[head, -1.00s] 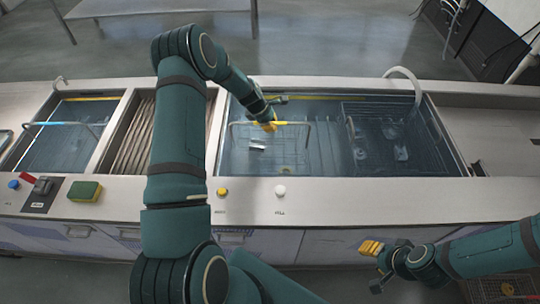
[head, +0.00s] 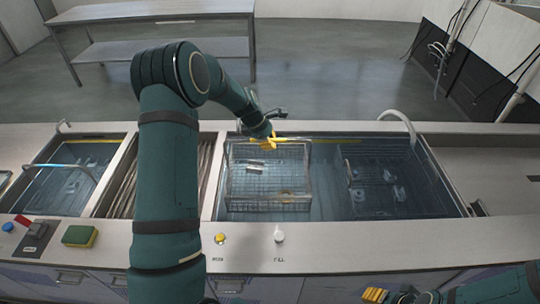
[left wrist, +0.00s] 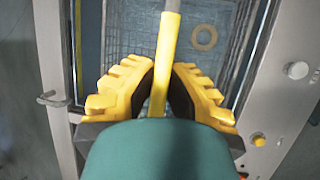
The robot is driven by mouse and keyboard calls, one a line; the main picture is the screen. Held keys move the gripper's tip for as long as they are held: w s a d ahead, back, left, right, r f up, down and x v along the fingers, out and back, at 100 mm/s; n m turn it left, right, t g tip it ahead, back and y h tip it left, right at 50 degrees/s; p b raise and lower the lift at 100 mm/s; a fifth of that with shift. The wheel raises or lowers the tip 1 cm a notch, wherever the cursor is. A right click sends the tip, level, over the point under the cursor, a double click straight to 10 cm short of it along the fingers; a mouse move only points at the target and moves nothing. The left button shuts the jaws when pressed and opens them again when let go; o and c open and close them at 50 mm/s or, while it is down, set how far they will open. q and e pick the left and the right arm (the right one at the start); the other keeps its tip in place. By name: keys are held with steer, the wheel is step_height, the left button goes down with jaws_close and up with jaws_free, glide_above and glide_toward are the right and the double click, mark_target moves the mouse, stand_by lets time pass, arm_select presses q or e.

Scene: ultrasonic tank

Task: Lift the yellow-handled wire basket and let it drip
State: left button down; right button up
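The wire basket (head: 270,190) with the yellow handle (head: 297,140) hangs in the large tank at the centre of the head view, seemingly raised toward the rim. A small metal part (head: 255,167) lies in it; the left wrist view shows a tan ring (left wrist: 203,38) there. My left gripper (head: 268,142) is over the basket's back edge. In the left wrist view its yellow fingers (left wrist: 160,90) close on both sides of the yellow handle (left wrist: 167,50). My right gripper (head: 376,294) shows only partly at the bottom edge, away from the tank.
The large tank's right part holds another wire basket (head: 385,180) with several small parts. A white curved spout (head: 400,122) stands behind it. A smaller tank (head: 60,185) and a ribbed section are at left. A sponge (head: 80,236) and knobs sit on the front ledge.

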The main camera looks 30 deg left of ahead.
arm_select(q)
step_height(320, 180, up, 5)
steer(key=shift+w+r+p, duration=0.1)
steer(key=shift+r+p, duration=0.95)
steer(key=shift+r, duration=1.2)
stand_by(4.5)
